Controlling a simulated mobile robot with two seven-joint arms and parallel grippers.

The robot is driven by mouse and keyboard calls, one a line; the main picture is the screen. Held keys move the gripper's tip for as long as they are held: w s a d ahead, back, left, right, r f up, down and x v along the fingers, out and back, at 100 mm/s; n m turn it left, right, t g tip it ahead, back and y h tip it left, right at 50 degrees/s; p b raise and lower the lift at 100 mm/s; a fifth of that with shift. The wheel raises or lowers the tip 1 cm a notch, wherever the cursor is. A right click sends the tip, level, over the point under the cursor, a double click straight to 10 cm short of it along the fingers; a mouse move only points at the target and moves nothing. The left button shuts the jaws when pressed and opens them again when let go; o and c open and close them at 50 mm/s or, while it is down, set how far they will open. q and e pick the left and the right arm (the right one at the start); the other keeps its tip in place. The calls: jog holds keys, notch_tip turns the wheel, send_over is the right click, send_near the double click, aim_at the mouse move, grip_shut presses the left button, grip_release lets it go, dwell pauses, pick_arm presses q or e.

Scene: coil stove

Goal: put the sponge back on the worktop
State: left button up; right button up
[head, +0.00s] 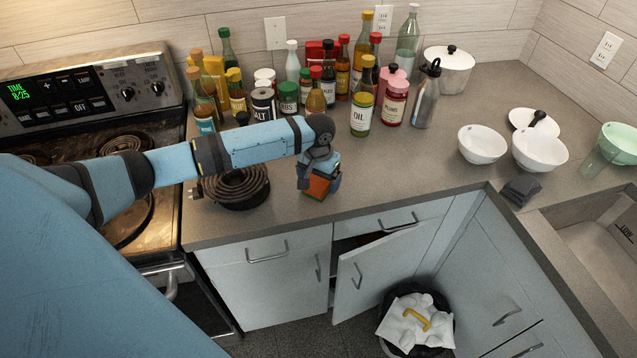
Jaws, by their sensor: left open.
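The sponge (319,187), orange with a green layer below, is at the worktop (390,190) near its front edge. It looks to be resting on the surface, but the gripper hides its top. My left gripper (319,180) points down over the sponge, its fingers open at either side of it. I cannot tell whether a finger touches it. My right gripper is not in view.
A stove coil (236,186) lies on the worktop left of the sponge. Several bottles and jars, with an oil bottle (362,115), stand behind. White bowls (482,145) and a dark folded cloth (521,189) are at the right. A cupboard door (377,268) stands ajar below.

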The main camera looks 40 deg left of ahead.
aim_at(319, 180)
pick_arm(q)
notch_tip(319, 180, up, 10)
jog(key=shift+r, duration=0.15)
dwell(0.6)
jog(key=s+d+f+m+t+h, duration=0.1)
jog(key=s+d+f+m, duration=0.1)
jog(key=s+d+f, duration=0.4)
jog(key=s+d+f+m+t+h, duration=0.1)
jog(key=s+d+f+m, duration=0.1)
jog(key=s+d, duration=0.75)
jog(key=s+a+r+n+t+y, duration=0.1)
jog(key=s+a, duration=0.1)
jog(key=s, duration=0.6)
jog(key=s+a+r+t+y, duration=0.1)
jog(key=s+a, duration=0.2)
jog(key=s, duration=0.5)
jog(key=w+d+f+t+h, duration=0.1)
jog(key=w+d+f+t, duration=0.1)
jog(key=f, duration=0.4)
jog(key=w+d+f+m+t+h+p, duration=0.1)
jog(key=w+d+f+t+h, duration=0.1)
jog(key=w+d+f+t, duration=0.1)
notch_tip(319, 180, down, 3)
jog(key=shift+w+d+r+t, duration=0.1)
jog(key=shift+w+d+t, duration=0.2)
jog(key=shift+d+t, duration=0.55)
